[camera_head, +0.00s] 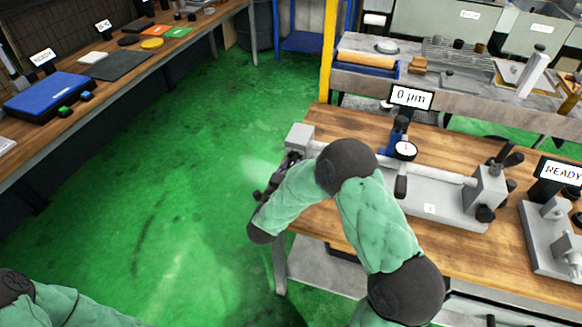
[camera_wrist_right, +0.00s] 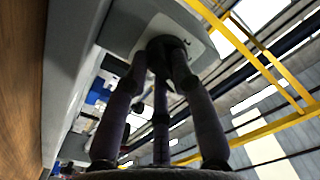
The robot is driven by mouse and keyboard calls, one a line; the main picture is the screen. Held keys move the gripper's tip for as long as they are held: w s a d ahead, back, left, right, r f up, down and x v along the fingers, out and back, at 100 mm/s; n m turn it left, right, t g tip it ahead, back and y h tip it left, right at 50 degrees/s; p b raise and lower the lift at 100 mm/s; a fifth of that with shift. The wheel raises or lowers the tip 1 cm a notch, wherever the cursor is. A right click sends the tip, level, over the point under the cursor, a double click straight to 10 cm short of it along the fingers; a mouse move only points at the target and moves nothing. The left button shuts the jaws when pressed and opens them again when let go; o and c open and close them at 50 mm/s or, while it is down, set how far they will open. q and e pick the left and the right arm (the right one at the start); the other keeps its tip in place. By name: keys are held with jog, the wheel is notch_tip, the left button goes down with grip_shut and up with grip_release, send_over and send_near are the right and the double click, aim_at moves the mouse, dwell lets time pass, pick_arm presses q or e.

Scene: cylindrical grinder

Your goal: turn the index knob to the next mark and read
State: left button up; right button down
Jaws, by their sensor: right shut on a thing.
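The bench device has a long grey base (camera_head: 440,208) with a grey headstock block (camera_head: 300,137) at its left end and a grey block at its right end. My right gripper (camera_head: 291,160) is at the outer left face of the headstock, partly behind my own arm. In the right wrist view its dark fingers (camera_wrist_right: 163,58) close around a dark knob (camera_wrist_right: 170,46) on the block's pale face. The knob's marks cannot be made out. A dial gauge (camera_head: 405,150) stands on the device, and a display (camera_head: 411,97) reads "0 µm". My left gripper is out of the head view.
The wooden bench (camera_head: 465,248) carries another grey fixture (camera_head: 551,235) with a "READY" display (camera_head: 561,172) at right. A yellow post (camera_head: 327,60) stands behind. A left bench holds a blue case (camera_head: 47,94). The green floor (camera_head: 190,170) between is clear.

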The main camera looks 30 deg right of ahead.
jog(key=c, duration=1)
grip_release()
jog(key=shift+c, duration=0.2)
jog(key=v, duration=1.2)
jog(key=shift+s, duration=0.1)
